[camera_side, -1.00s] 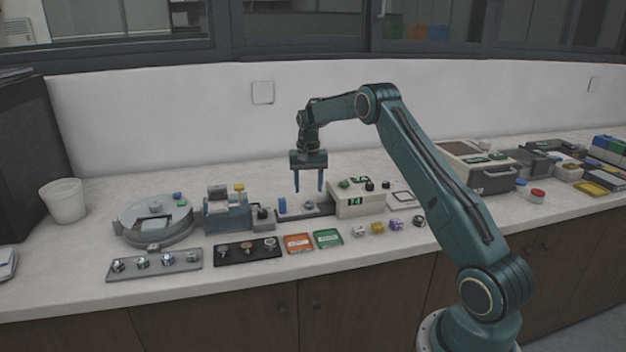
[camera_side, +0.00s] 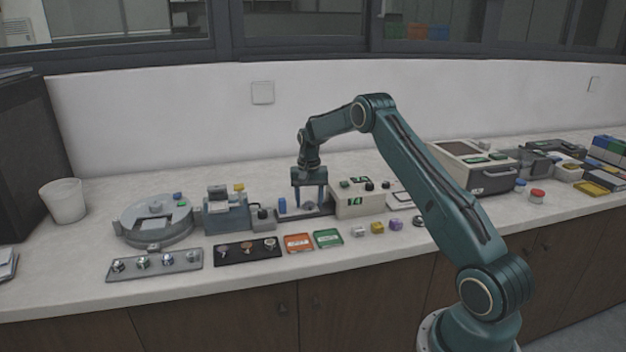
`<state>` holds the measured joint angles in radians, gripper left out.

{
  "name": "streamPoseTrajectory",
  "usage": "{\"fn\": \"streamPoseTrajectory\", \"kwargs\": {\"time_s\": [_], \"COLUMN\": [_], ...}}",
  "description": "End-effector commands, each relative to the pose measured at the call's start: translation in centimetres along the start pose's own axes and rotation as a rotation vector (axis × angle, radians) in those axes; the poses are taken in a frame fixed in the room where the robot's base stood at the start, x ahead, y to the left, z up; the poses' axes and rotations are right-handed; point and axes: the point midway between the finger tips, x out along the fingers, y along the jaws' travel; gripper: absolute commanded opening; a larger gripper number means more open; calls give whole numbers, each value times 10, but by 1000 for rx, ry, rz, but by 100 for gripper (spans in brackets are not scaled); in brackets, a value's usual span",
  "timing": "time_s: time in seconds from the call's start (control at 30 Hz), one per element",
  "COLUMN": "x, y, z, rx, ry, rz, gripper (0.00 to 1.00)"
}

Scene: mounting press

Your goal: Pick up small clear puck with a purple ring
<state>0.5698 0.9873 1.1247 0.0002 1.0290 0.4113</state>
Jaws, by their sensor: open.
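My gripper (camera_side: 310,204) is open, pointing straight down, its two fingers low over the dark base plate (camera_side: 289,215) of a small press-like fixture. A small pale disc-like piece shows between the fingertips. It may be the clear puck, but it is too small and too covered by the fingers for me to make out a purple ring. I cannot tell whether the fingers touch it. A small purple piece (camera_side: 396,224) stands on the bench to the right, beside a yellow piece (camera_side: 377,227).
A blue upright part (camera_side: 282,205) stands just left of my gripper, and a cream control box (camera_side: 358,200) just right. Orange (camera_side: 299,242) and green (camera_side: 328,238) trays and a black holder (camera_side: 232,252) lie in front. A round grey machine (camera_side: 153,222) is at left.

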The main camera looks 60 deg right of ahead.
Motion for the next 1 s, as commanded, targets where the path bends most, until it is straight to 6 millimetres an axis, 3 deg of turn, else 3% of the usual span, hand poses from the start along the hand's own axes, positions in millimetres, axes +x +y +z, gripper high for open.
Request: {"fn": "streamPoseTrajectory", "kwargs": {"time_s": [0.33, 0.5, 0.6, 1.0], "x": [0, 0, 0, -5], "y": [0, 0, 0, 0], "z": [0, 0, 0, 0], "rx": [0, 0, 0, 0], "ry": [0, 0, 0, 0], "rz": [0, 0, 0, 0], "gripper": [52, 19, 4, 4]}}
